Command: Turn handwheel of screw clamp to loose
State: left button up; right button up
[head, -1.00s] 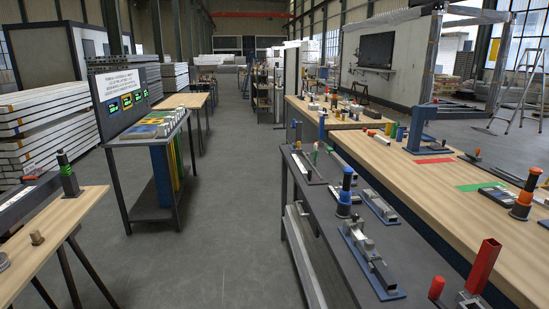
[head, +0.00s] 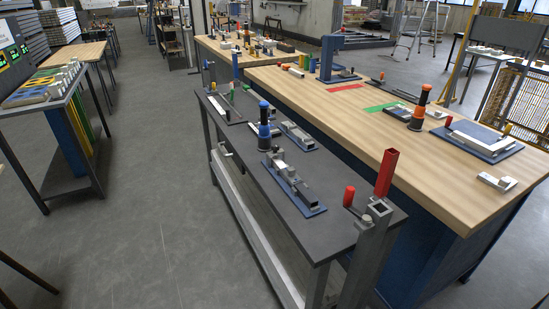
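Neither of my grippers is in view. I cannot tell for sure which fixture is the screw clamp, and no handwheel shows clearly. A metal clamp-like fixture on a blue base plate (head: 315,210) lies near the front of the dark bench. A second, similar blue-based fixture (head: 297,135) lies behind it. At the bench's near corner stands a grey metal post fixture (head: 372,228) with a red square tube (head: 386,172) upright in it and a red knob (head: 349,196) beside it.
A display table (head: 50,97) stands at the left. The grey floor (head: 150,220) between them is clear.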

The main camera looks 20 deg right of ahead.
aim_at(276, 146)
jog(key=u, duration=0.55)
jog(key=i, duration=1.45)
jog(key=z, duration=2.4)
